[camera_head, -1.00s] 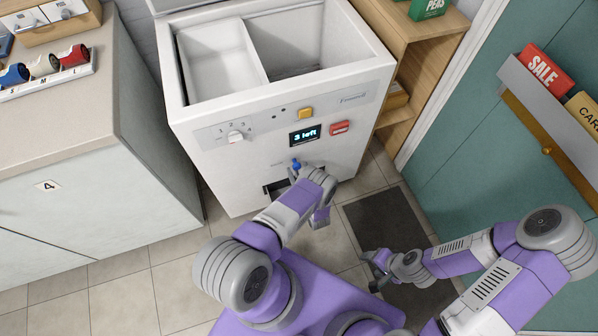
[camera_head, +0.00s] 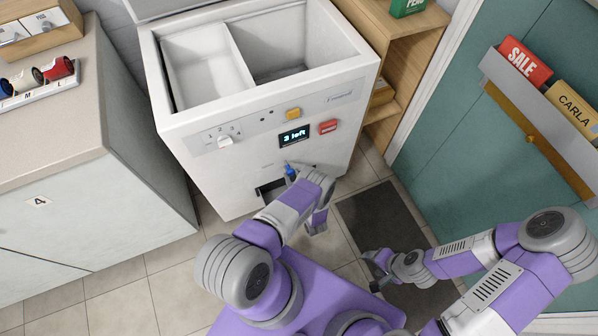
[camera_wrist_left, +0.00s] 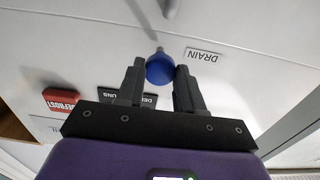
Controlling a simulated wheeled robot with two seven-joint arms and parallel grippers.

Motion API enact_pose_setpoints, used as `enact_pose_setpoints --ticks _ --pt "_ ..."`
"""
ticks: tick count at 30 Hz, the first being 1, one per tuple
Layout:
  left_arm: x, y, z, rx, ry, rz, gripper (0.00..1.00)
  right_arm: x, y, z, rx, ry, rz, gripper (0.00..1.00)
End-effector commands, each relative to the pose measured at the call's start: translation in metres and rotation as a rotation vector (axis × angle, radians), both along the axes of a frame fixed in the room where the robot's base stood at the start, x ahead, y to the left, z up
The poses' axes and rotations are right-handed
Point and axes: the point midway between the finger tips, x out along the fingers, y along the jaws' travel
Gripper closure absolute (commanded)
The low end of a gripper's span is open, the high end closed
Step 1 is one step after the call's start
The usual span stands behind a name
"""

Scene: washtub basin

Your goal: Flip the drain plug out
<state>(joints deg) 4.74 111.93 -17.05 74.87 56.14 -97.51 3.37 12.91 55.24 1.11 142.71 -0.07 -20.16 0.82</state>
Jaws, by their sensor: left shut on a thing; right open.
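The drain plug (camera_head: 291,171) is a blue round knob low on the white machine's front. In the left wrist view the blue knob (camera_wrist_left: 159,67) sits between my two fingertips, with a thin grey stem running up from it towards the panel. A DRAIN label (camera_wrist_left: 204,55) is beside it. My left gripper (camera_head: 293,177) is shut on the knob; in the wrist view its fingers (camera_wrist_left: 160,85) flank it. The stem's far end is hard to make out. My right gripper (camera_head: 373,264) is open and empty, low over the floor, away from the machine.
The machine (camera_head: 230,175) has an open two-part tub on top and a dark opening (camera_head: 270,190) below the knob. Its display (camera_head: 294,135), yellow button (camera_head: 293,114) and red button (camera_head: 328,127) are above. A cabinet (camera_head: 75,200) stands left, a teal door (camera_head: 470,150) right.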

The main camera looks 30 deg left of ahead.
Motion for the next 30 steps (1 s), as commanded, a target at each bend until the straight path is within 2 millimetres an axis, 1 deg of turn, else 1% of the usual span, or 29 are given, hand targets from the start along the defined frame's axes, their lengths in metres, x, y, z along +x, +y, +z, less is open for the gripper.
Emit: enact_pose_setpoints --ticks 1,8,9,13,23,26,30 --pt "-0.003 -0.002 0.0 -0.002 0.002 0.001 1.0 0.0 0.0 0.001 0.0 0.0 0.0 0.4" --pt "-0.004 -0.002 -0.001 -0.004 0.001 0.003 1.0 0.0 0.0 0.0 0.0 0.0 0.001 0.4" --pt "-0.004 -0.003 -0.001 -0.005 0.001 0.002 0.58 0.0 0.0 0.0 0.001 -0.001 0.001 0.4" --pt "-0.003 -0.002 -0.001 -0.004 0.0 0.002 0.38 0.0 0.0 0.0 0.0 0.0 0.001 0.4" --pt "-0.004 -0.004 0.0 -0.003 0.0 0.002 0.37 0.0 0.0 0.001 0.0 0.0 0.001 0.4" --pt "-0.011 -0.012 0.0 -0.004 0.0 0.002 0.37 0.0 0.0 0.005 0.0 0.0 0.001 0.4" --pt "-0.025 -0.032 0.001 -0.003 0.001 -0.001 0.37 0.0 0.0 0.011 0.0 0.0 0.001 0.4"
